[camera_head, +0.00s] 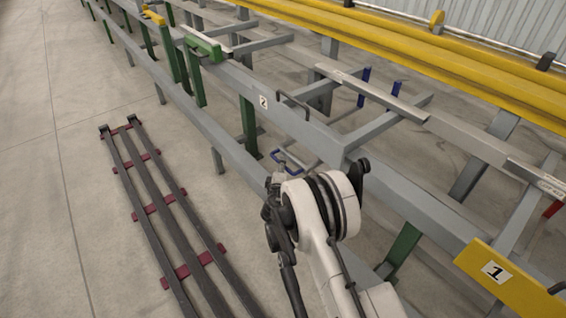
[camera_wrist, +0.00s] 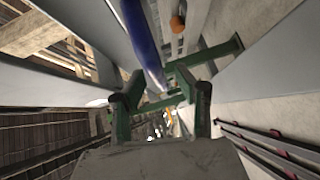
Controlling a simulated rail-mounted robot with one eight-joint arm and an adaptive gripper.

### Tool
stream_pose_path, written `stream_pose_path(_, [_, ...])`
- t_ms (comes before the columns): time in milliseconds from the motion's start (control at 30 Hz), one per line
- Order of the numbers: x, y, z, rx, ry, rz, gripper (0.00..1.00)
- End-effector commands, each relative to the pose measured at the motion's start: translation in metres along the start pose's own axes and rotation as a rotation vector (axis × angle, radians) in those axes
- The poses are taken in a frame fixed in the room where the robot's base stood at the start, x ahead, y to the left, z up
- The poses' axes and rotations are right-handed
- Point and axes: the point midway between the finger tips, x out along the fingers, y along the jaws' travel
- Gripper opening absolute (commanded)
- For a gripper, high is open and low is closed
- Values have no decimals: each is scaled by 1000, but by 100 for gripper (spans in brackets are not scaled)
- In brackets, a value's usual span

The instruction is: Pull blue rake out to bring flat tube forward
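The blue rake shows in the head view as two upright blue prongs (camera_head: 363,87) beside the flat tube and a blue loop handle (camera_head: 287,161) lower down, under the grey front beam. The flat tube (camera_head: 375,91) is a long grey bar lying across the grey support arms. My gripper (camera_wrist: 162,98) is open in the wrist view, its two dark fingers apart with nothing seen held between them. A blue bar (camera_wrist: 141,40), likely part of the rake, runs beyond the fingers. In the head view my arm hides the fingertips, near the handle.
The grey front beam (camera_head: 235,78) carries a "2" label and a black bracket (camera_head: 291,104). A yellow plate (camera_head: 500,277) marked "1" is at lower right. Green posts (camera_head: 249,125) stand below the beam. Dark rails with red crosspieces (camera_head: 150,180) lie on the open floor at left.

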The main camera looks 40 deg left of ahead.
Motion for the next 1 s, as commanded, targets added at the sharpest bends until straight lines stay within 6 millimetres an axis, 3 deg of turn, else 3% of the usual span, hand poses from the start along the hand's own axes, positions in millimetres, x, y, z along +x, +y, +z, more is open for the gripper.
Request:
stream_pose_path(467, [7, -1, 0, 0, 4, -1, 32])
stream_pose_path(700, [7, -1, 0, 0, 4, -1, 0])
stream_pose_path(1000, [7, -1, 0, 0, 4, -1, 0])
